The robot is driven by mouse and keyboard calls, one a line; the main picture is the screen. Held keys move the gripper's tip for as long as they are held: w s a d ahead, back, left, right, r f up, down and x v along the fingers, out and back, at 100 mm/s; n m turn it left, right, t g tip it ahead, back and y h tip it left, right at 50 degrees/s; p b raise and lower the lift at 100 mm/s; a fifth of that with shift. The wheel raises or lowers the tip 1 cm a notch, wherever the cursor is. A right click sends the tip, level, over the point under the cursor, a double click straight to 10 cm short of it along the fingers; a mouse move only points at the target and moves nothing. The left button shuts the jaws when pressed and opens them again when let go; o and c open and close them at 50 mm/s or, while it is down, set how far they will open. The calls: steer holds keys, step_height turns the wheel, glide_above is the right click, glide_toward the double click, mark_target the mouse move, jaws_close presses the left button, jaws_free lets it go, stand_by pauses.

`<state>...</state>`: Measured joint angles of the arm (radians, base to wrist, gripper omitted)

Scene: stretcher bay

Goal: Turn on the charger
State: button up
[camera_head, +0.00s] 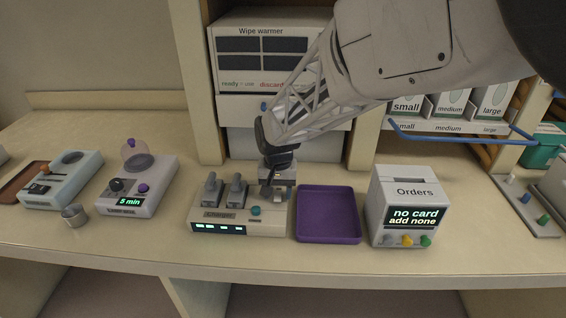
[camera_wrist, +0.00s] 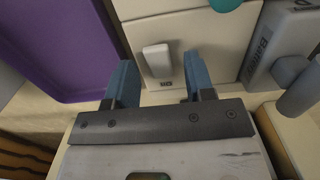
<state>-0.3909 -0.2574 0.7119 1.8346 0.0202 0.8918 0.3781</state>
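The charger (camera_head: 222,213) is a cream box on the counter with two grey batteries (camera_head: 211,189) standing in it, a teal knob and a dark front strip of lit green and white marks. In the wrist view, a small white switch (camera_wrist: 157,60) stands on the charger's pale face (camera_wrist: 205,30), with a small label beside it that I cannot read surely. My gripper (camera_wrist: 161,78) is open, its two blue fingers apart on either side of the switch's near end, with nothing held. In the head view my gripper (camera_head: 277,184) is over the charger's back right, hiding the switch.
A purple tray (camera_head: 328,238) is close on the charger's right, then the Orders box (camera_head: 402,207). The wipe warmer (camera_head: 228,75) stands behind. A timer device (camera_head: 150,200) and a small metal cup (camera_head: 74,215) are to the left. Counter between timer and charger is clear.

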mark_target(279, 195)
steer(key=shift+r, duration=0.15)
steer(key=shift+w+r, duration=0.15)
steer(key=shift+r, duration=3.6)
steer(key=shift+d+r, duration=0.1)
steer(key=shift+d, duration=0.05)
steer(key=s+d+r+t, duration=0.1)
steer(key=s+d+r, duration=0.6)
steer(key=s+d, duration=0.45)
steer(key=s+d+t, duration=0.2)
steer(key=s+d, duration=0.9)
steer(key=s, duration=0.3)
steer(key=shift+s+d+r, duration=0.35)
steer(key=shift+s+d, duration=0.05)
